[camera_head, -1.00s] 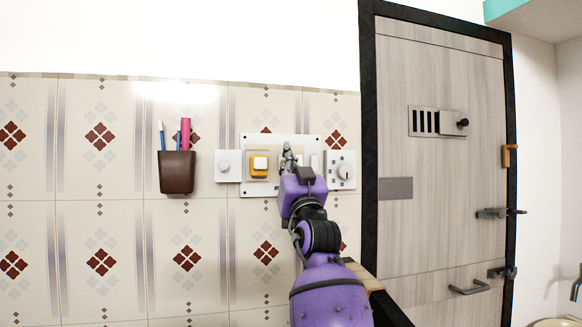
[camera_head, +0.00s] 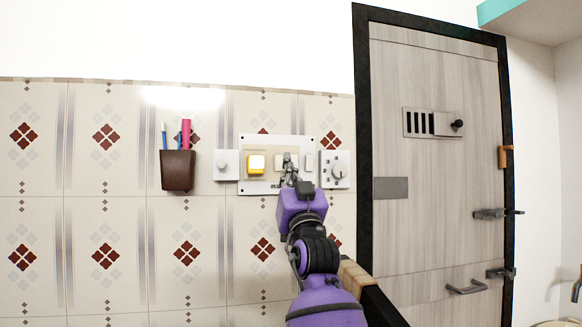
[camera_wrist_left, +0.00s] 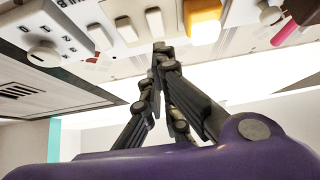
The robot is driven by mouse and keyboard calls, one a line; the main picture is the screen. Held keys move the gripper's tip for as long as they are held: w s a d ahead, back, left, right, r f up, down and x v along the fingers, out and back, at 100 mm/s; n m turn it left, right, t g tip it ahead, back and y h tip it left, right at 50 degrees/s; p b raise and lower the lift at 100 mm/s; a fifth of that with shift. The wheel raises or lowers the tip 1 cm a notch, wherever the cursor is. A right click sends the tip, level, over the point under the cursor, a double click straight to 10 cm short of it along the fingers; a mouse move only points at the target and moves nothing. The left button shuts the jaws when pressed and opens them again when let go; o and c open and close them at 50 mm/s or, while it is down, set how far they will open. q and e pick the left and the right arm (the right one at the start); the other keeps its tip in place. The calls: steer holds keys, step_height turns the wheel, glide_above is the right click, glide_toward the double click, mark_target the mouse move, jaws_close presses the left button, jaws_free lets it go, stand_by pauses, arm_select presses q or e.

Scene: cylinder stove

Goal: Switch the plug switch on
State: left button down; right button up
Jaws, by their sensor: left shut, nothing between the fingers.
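The switch board (camera_head: 290,140) is a white panel on the tiled wall. It carries an orange switch (camera_head: 256,164) with a bright face, and white rocker switches; which of them is the plug switch I cannot tell. In the left wrist view the orange switch (camera_wrist_left: 203,12) and several white rockers (camera_wrist_left: 126,28) are at the top. My left gripper (camera_head: 289,157) is shut and empty, in front of the board, right of the orange switch, and hides part of a white rocker. In the wrist view its fingertips (camera_wrist_left: 160,48) are near the rockers; contact is unclear. My right gripper is out of view.
A round-knob plate (camera_head: 226,165) is left of the board, and a dial plate (camera_head: 336,170) is right of it. A brown holder (camera_head: 178,170) with pens hangs further left. A panelled door (camera_head: 430,190) with handles stands at the right.

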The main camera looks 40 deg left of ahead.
arm_select(q)
step_height(320, 180, down, 8)
steer(key=s+d+b, duration=0.2)
steer(key=shift+s+d, duration=0.15)
steer(key=shift+d, duration=0.2)
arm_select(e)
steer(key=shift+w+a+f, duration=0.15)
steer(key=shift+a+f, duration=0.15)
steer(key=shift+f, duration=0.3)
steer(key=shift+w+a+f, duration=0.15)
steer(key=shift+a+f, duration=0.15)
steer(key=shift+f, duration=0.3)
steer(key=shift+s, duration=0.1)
